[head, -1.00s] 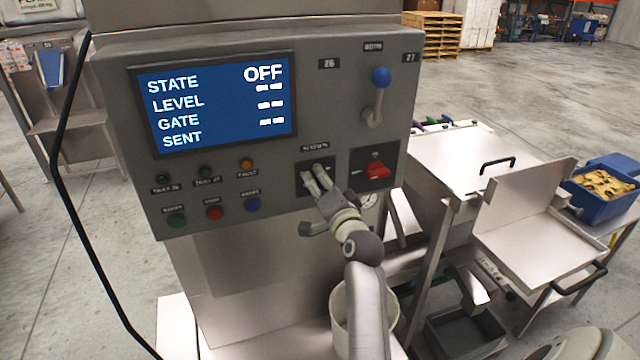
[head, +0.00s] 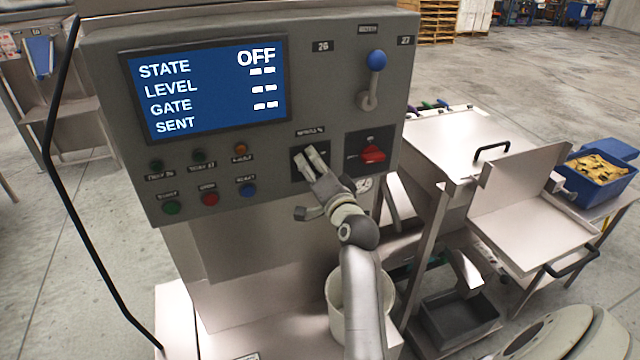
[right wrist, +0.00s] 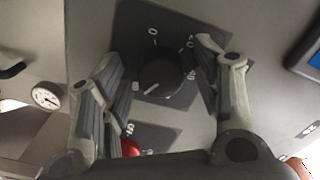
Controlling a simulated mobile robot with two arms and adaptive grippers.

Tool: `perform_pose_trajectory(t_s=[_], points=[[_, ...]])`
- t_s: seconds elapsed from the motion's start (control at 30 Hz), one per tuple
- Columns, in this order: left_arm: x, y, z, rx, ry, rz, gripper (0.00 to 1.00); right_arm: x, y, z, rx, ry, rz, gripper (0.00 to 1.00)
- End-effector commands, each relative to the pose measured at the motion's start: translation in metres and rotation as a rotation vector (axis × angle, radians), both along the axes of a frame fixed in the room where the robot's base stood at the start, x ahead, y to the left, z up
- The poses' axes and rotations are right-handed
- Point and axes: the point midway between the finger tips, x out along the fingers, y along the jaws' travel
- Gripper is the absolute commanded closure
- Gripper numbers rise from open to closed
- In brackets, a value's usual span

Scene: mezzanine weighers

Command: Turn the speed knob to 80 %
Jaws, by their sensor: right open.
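The speed knob (right wrist: 163,75) is a dark round knob on a dark square plate with a printed scale, in the right wrist view. A light pointer mark shows on its lower edge, but I cannot read the setting. In the head view my gripper covers most of the knob, and its plate (head: 298,176) shows around the fingers. My right gripper (head: 309,160) is open in front of the knob. In the right wrist view its two fingers (right wrist: 157,58) stand on either side of the knob, and I cannot tell whether they touch it. My left gripper is not in view.
The blue display (head: 205,90) reads STATE OFF. A red switch (head: 373,154) is close right of the knob, a blue-tipped lever (head: 376,62) above it. Coloured buttons (head: 210,198) are to the left. A white bucket (head: 338,300) stands below my arm.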

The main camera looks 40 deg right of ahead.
Motion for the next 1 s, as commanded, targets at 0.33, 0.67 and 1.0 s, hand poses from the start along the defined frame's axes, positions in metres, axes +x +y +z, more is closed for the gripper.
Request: perform_pose_trajectory(t_s=[0.33,0.67,1.0], points=[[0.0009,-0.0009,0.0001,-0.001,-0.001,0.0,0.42,-0.0003,-0.0006,0.0003,-0.477,0.113,0.001,0.42],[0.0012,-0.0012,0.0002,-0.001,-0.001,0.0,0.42,-0.0003,-0.0003,0.0001,-1.13,0.27,0.002,0.42],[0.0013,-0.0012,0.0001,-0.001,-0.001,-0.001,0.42,-0.0003,-0.0003,0.0001,-1.762,0.422,0.002,0.42]])
